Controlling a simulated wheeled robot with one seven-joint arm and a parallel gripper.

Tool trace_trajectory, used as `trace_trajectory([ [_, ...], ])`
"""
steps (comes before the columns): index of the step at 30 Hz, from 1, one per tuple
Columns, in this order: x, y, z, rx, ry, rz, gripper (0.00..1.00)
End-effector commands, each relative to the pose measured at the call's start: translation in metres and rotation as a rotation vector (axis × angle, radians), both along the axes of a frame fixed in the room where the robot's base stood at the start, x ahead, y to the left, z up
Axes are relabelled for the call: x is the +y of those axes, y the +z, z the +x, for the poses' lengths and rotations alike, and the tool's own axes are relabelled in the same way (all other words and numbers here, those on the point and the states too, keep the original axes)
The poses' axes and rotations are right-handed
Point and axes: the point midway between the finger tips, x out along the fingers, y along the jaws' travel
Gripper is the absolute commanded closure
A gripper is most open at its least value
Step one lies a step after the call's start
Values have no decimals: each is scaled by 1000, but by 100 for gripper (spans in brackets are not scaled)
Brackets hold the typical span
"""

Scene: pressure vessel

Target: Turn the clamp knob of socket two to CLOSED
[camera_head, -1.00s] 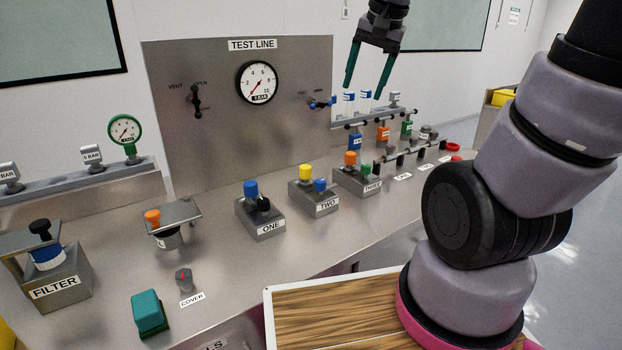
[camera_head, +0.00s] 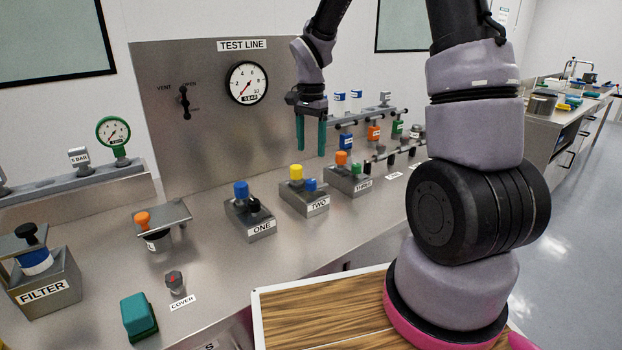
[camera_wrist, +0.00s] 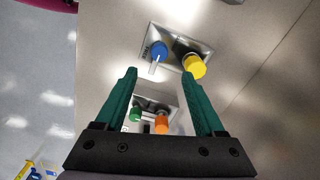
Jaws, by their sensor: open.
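Socket two (camera_head: 304,206) is a grey block labelled TWO on the steel bench. It carries a tall yellow cap (camera_head: 297,173) and a smaller blue clamp knob (camera_head: 311,185). My gripper (camera_head: 311,149) is open and empty, fingers pointing down, above and behind sockets two and three. In the wrist view, the blue knob (camera_wrist: 158,48), with a pale bar on it, and the yellow cap (camera_wrist: 195,67) lie beyond the fingertips (camera_wrist: 160,74). The fingers touch neither. The knob's position marks are too small to read.
Socket one (camera_head: 250,225), with a blue cap and black knob, stands to the left. Socket three (camera_head: 350,184), with orange and green parts, stands close on the right and shows between my fingers in the wrist view. The bench in front of the sockets is clear.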

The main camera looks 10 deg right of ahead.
Motion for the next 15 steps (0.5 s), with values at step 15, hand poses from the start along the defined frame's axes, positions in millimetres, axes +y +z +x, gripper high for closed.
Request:
trace_trajectory([
  [15,0,-87,-1,4,1,0,29],
])
